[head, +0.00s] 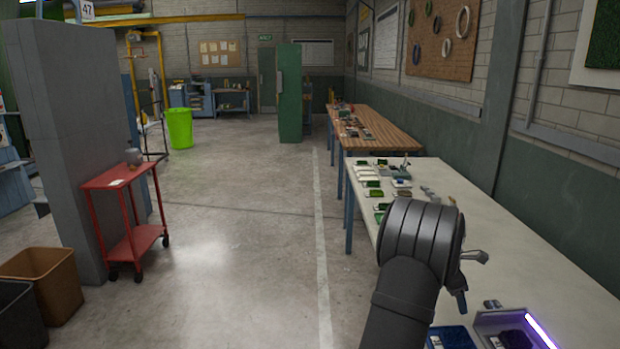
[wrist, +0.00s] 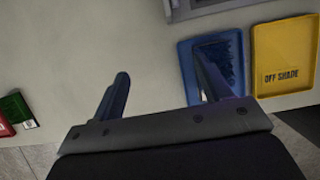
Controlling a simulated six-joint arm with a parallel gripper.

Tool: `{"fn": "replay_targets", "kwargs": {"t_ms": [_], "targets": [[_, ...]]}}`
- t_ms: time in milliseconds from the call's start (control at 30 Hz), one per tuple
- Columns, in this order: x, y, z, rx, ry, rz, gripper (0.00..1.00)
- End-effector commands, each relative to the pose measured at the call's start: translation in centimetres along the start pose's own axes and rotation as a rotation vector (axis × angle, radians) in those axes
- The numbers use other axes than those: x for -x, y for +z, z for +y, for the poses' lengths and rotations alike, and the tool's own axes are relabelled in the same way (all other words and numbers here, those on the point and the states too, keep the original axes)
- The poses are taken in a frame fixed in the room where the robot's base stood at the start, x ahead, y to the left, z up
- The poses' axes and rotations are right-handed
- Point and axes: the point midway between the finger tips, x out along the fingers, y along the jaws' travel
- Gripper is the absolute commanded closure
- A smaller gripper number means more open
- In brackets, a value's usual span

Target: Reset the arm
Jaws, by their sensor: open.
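My gripper (wrist: 160,88) is in the wrist view with its two dark fingers spread wide apart and nothing between them. It is over the pale table top (wrist: 90,45). The right finger overlaps a blue tray (wrist: 183,58) holding a dark blue piece. In the head view my gripper (head: 467,275) shows partly at the right, behind my dark arm, above the pale table (head: 520,225). Much of it is hidden by the arm.
A yellow tray marked OFF SHADE (wrist: 285,75) lies beside the blue tray. A lit inspection box (head: 510,320) stands at the near table end. Several turf samples (head: 375,192) lie farther along. A red cart (head: 125,215) stands left; the floor between is clear.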

Motion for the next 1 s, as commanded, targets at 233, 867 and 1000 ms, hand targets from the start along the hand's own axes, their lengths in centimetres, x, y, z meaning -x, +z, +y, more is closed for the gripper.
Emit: {"fn": "replay_targets", "kwargs": {"t_ms": [233, 867, 1000], "targets": [[-1.5, -2.6, 3.4, 0.003, -0.001, 0.001, 0.29], [-2.8, -3.8, 4.7, 0.0, 0.0, 0.0, 0.29], [-2.8, -3.8, 4.6, 0.0, 0.0, 0.0, 0.29]]}}
